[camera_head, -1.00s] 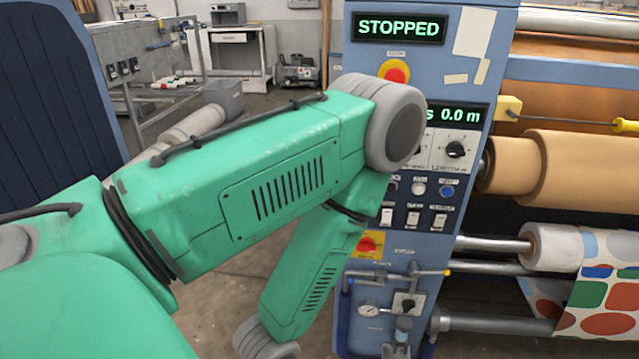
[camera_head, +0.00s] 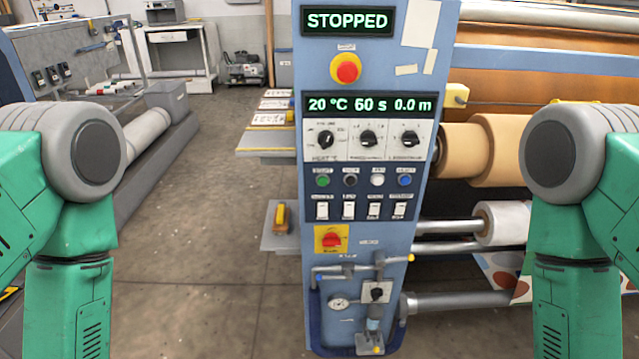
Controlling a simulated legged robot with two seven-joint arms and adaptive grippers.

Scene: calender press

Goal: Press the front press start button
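The blue control panel (camera_head: 307,228) of the press stands upright ahead of me, in the middle of the view. Its upper display (camera_head: 347,21) reads STOPPED. A lower display (camera_head: 368,104) reads 20 °C, 60 s and 0.0 m. Under three dials is a row of small round buttons: a green button (camera_head: 322,180) labelled START at the left, then a black, a white and a blue one (camera_head: 404,180). Both my arms show at the picture's sides, apart from the panel. Neither gripper is in view.
A red emergency knob (camera_head: 346,68) on yellow sits high on the panel. A red rotary switch (camera_head: 331,239) sits lower, above pipes and a gauge (camera_head: 340,303). Rollers (camera_head: 497,150) lie to the right. A side shelf (camera_head: 266,141) juts out left. Floor in front is clear.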

